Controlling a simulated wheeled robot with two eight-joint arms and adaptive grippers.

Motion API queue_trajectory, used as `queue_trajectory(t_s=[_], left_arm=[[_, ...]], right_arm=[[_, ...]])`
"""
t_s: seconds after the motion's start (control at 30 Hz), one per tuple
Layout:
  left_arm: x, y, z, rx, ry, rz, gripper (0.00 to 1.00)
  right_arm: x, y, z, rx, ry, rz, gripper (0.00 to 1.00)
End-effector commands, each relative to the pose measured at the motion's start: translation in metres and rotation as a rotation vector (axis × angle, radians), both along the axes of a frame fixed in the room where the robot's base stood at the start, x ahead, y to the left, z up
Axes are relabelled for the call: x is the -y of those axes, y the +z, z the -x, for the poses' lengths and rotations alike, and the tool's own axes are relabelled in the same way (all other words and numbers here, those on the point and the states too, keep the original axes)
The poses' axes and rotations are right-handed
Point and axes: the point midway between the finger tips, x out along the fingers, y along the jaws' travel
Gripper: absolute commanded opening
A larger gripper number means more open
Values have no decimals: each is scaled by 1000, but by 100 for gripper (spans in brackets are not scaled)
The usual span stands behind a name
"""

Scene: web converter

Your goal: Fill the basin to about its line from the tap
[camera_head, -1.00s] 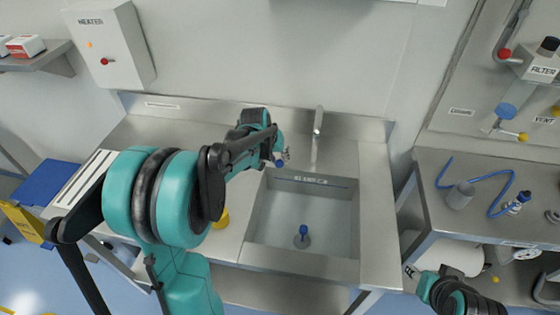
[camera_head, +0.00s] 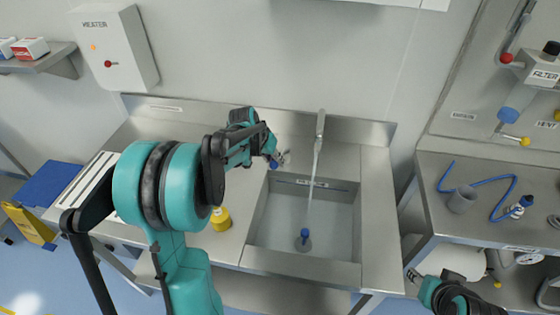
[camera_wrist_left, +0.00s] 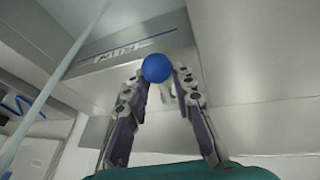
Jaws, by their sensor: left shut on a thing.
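The steel basin (camera_head: 254,222) is sunk in the counter in the head view. A labelled line (camera_head: 340,188) runs along its back wall, and the line (camera_wrist_left: 130,45) also shows in the left wrist view. The tap (camera_head: 320,122) stands behind the basin, and a thin water stream (camera_head: 312,190) falls from it to the basin floor. A blue-topped plug (camera_head: 304,233) stands where the stream lands. I cannot tell the water level. My left gripper (camera_head: 275,158) is shut at the blue knob (camera_wrist_left: 157,68), left of the tap.
A yellow container (camera_head: 220,219) stands on the counter left of the basin. A heater box (camera_head: 115,50) hangs on the wall. The counter right of the basin is clear.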

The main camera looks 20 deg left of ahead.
Motion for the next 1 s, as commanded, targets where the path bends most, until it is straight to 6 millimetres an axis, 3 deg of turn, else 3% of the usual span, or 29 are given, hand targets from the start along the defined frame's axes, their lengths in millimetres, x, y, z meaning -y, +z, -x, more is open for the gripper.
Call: queue_trajectory(t_s=[0.3,0.63,0.67,1.0], left_arm=[[-23,0,-3,-1,-238,0,0],[-23,0,-2,-1,-253,-1,0],[-23,0,-2,-1,-253,-1,30],[-24,2,-2,0,-251,0,30]], right_arm=[[0,4,0,0,0,0,43],[0,4,0,0,0,0,43],[0,4,0,0,0,0,43],[0,4,0,0,0,0,43]])
